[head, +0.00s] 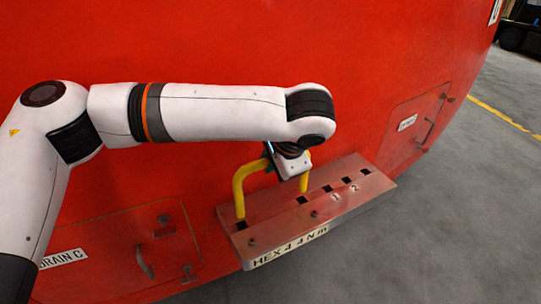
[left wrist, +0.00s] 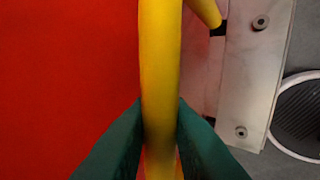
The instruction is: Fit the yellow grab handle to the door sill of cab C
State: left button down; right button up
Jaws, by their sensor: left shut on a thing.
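The yellow grab handle (head: 238,188) is a bent bar with two legs, held upright over the door sill (head: 275,217) of the red cab. My left gripper (left wrist: 160,145) is shut on the bar, its green fingers on either side of it. In the head view my wrist hides part of the bar. The left leg's end meets the leftmost square hole; the right leg ends close to another hole (head: 302,200). In the left wrist view one leg reaches a dark hole (left wrist: 218,28). I cannot tell how deep either leg sits. My right gripper is out of view.
The sill has several square holes, marks 1 and 2, bolts and a "HEX 4 4 N m" label (head: 290,248). A hatch marked "DRAIN C" (head: 62,259) is at lower left, another hatch (head: 415,125) at right. Grey floor (head: 440,240) lies clear beyond the sill.

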pick_arm(q)
jog(key=shift+f+b, duration=0.85)
jog(key=shift+f, duration=2.25)
jog(key=c, duration=1.3)
grip_release()
jog(key=shift+f, duration=0.1)
jog(key=shift+o, duration=0.2)
